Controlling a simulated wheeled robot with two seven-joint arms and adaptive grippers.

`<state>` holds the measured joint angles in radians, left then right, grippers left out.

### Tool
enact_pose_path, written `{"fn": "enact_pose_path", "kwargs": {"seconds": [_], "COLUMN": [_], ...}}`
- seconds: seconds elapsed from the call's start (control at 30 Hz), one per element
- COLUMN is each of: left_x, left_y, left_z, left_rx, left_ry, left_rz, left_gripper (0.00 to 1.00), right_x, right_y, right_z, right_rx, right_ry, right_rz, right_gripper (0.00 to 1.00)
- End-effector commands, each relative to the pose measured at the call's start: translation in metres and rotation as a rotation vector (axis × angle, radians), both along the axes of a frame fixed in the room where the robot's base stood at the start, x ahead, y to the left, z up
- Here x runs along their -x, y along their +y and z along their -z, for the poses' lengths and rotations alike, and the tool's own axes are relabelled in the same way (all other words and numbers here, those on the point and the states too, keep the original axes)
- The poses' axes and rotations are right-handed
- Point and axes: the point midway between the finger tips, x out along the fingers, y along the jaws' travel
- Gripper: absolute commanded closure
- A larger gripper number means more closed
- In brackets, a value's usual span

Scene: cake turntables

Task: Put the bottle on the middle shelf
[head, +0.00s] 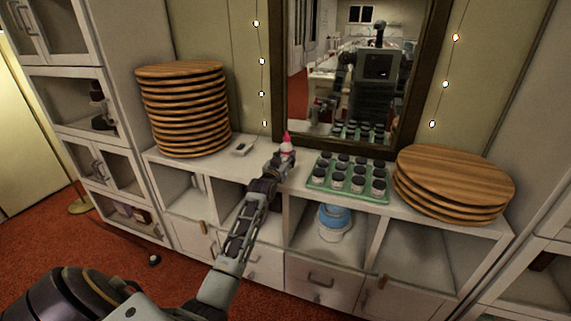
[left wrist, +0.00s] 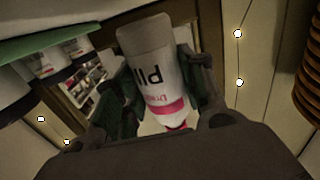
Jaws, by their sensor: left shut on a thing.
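The bottle (head: 287,143) is white with a pink cap and shows just above my left gripper (head: 280,163), over the counter in front of the mirror. My right gripper is not in view.
The counter (head: 250,160) carries a tall stack of wooden boards (head: 185,110), a green tray (head: 315,183) of dark-lidded jars and a shorter board stack (head: 455,183). Open cubbies lie below; one holds a blue-and-white item (head: 333,220). A mirror (head: 365,70) stands behind.

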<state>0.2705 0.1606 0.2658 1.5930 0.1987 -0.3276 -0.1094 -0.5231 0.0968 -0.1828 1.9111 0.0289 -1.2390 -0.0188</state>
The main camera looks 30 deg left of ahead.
Motion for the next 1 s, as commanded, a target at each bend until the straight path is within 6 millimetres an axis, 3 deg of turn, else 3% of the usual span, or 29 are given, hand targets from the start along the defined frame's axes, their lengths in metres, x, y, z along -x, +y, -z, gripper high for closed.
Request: {"fn": "enact_pose_path", "kwargs": {"seconds": [0.1,0.3,0.7,0.73,0.87,1.0], "left_x": [0.0,0.0,0.0,0.0,0.0,0.0], "left_y": [0.0,0.0,0.0,0.0,0.0,0.0], "left_z": [0.014,0.021,0.024,0.024,0.024,0.024], "left_rx": [0.001,0.0,0.0,0.0,0.0,0.0], "left_ry": [0.001,-0.001,0.0,0.001,0.001,0.001], "left_rz": [0.0,0.0,0.0,0.0,0.0,0.0], "left_gripper": [0.86,0.86,0.86,0.56,0.39,0.38], "right_x": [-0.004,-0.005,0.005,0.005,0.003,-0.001], "right_y": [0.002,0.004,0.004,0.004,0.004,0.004], "right_z": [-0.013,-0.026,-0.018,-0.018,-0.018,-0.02], "right_rx": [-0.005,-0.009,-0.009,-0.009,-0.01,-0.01], "right_ry": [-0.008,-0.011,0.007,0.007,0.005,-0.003], "right_rz": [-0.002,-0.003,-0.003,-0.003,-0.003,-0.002], "right_gripper": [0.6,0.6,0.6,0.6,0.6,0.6]}}
